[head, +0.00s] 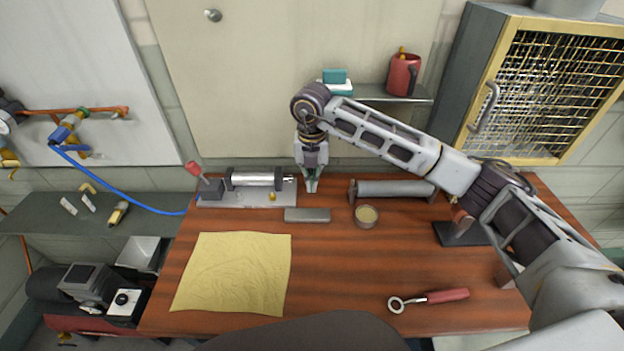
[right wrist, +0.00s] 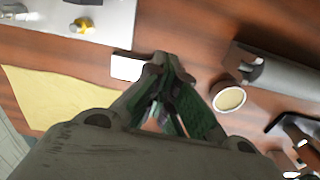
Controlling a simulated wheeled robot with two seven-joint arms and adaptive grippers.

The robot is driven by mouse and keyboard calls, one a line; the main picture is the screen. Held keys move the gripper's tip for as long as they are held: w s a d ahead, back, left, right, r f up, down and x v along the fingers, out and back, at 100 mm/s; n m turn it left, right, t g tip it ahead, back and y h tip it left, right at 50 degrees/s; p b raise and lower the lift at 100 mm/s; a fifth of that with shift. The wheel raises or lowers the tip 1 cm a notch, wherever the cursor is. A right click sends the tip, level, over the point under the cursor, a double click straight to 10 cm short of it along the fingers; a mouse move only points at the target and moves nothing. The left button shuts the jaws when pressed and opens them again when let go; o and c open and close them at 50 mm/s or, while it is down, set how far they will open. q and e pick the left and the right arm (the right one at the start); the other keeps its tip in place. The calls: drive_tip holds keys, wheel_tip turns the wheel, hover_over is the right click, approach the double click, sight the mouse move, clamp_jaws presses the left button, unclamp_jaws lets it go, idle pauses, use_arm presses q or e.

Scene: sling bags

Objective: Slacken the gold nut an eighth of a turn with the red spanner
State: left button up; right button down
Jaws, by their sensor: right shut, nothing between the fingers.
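The red spanner (head: 430,299) lies on the wooden table at the front right, its ring end to the left and red handle to the right. The small gold nut (head: 272,197) sits on a grey base plate (head: 240,200) at the back left; it also shows at the top left of the right wrist view (right wrist: 82,25). My right gripper (head: 311,187) points down at the back of the table, just right of the plate. It is shut and empty, well away from the spanner. My left gripper is not in view.
A grey block (head: 307,215) lies in front of my right gripper. A yellow cloth (head: 235,272) covers the front left. The middle front of the table is clear.

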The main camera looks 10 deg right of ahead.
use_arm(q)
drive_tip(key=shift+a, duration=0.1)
use_arm(e)
drive_tip(key=shift+r, duration=0.1)
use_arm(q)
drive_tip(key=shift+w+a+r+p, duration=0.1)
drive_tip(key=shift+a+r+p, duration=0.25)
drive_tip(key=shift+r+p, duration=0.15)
use_arm(e)
drive_tip(key=shift+r, duration=0.75)
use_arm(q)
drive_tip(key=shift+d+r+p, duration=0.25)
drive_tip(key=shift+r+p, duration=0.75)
use_arm(e)
drive_tip(key=shift+r, duration=2.15)
